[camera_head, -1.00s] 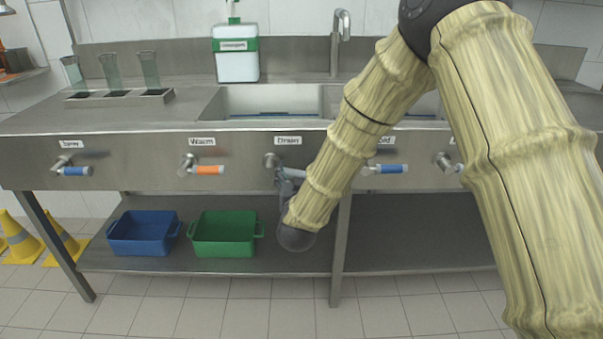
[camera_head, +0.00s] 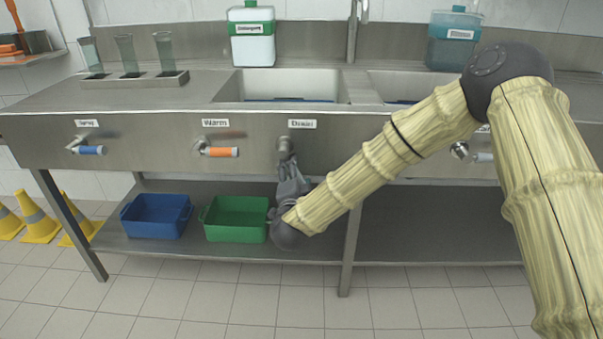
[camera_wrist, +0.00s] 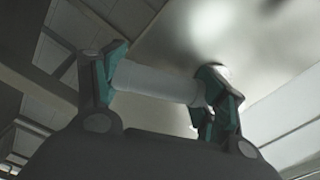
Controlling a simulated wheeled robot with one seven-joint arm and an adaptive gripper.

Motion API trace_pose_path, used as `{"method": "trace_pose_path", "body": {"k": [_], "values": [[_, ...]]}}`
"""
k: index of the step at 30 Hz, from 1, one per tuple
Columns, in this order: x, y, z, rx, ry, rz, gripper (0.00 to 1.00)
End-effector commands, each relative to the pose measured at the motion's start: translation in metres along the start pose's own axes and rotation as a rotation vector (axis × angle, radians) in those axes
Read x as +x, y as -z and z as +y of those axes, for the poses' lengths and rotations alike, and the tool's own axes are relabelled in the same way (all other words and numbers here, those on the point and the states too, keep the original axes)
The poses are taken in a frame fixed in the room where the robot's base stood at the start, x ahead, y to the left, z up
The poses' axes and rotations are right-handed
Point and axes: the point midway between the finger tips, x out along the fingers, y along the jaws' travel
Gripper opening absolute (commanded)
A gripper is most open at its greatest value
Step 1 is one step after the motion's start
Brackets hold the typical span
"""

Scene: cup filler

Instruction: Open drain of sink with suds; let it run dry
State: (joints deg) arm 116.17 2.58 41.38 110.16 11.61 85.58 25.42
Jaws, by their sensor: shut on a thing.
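My gripper (camera_head: 287,170) is under the valve labelled Drain (camera_head: 302,124) on the sink's front panel. In the wrist view its two fingers (camera_wrist: 163,72) are shut on a pale grey cylindrical drain handle (camera_wrist: 155,82). In the head view the valve's metal stub (camera_head: 284,146) shows just above my gripper, which hides the handle. The left sink basin (camera_head: 290,77) is above the Drain label, with a blue strip low inside. The right basin (camera_head: 410,80) also has a blue strip. I cannot make out suds or water level in either.
Left of the drain are a Warm valve with an orange handle (camera_head: 218,152) and a Spray valve with a blue handle (camera_head: 90,150). A green tub (camera_head: 236,220) and a blue tub (camera_head: 156,216) stand on the lower shelf. A table leg (camera_head: 350,250) is right of my gripper.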

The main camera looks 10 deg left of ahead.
Motion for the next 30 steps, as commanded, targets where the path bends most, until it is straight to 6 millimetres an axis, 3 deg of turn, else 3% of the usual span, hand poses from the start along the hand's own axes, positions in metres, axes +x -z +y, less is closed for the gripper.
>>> {"method": "trace_pose_path", "body": {"k": [13,30], "values": [[0.000,-0.019,-0.002,0.264,-0.001,0.001,0.28],[0.000,-0.023,-0.004,0.317,0.000,0.000,0.28]]}}
